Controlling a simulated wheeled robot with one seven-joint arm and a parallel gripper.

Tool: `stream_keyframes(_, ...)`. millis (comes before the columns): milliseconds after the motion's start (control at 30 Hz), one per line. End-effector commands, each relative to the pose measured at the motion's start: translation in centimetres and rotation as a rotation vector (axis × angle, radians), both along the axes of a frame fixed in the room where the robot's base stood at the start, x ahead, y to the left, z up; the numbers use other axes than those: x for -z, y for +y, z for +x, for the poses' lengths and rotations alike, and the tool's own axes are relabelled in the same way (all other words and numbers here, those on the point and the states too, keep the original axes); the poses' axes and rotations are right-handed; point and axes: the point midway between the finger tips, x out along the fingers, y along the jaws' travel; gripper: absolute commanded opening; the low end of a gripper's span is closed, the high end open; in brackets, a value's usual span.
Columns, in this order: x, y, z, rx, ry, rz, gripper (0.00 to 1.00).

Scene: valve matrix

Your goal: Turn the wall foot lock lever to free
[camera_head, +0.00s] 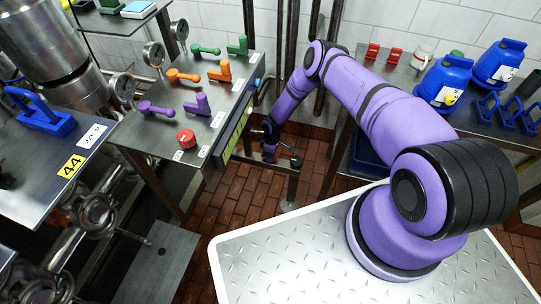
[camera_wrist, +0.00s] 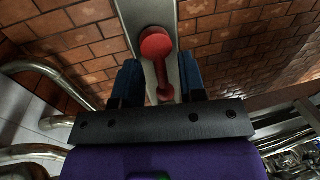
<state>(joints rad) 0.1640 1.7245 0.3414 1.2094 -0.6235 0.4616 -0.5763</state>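The foot lock lever (camera_wrist: 157,47) is red with a round knob, seen in the wrist view in front of a grey metal strip or post. Its thin shank runs from the knob down toward a smaller red end between my fingers. My gripper (camera_wrist: 160,75) has two blue fingers, one on each side of the shank, with gaps showing; it is open. In the head view my gripper (camera_head: 270,134) reaches low over the brick floor, beyond the valve table. There the lever is small and partly hidden, so its exact angle cannot be told.
The valve table (camera_head: 150,130) at left carries green, orange and purple handles and a red knob (camera_head: 186,139). A bench at right holds blue jugs (camera_head: 444,82). A dark fitting on a post (camera_head: 296,162) stands close to my gripper. Curved pipes (camera_wrist: 40,70) show left in the wrist view.

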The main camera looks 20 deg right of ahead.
Motion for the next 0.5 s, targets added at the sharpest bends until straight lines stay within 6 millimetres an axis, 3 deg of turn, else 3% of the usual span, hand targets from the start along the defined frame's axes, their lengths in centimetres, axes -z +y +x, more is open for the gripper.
stream_keyframes(167, -0.03, 0.01, 0.01, 0.000, 0.000, 0.000, 0.35)
stream_keyframes(300, -0.04, -0.01, 0.03, 0.000, 0.000, 0.000, 0.06)
stream_keyframes(500, -0.05, -0.01, 0.05, -0.007, -0.001, 0.000, 0.06)
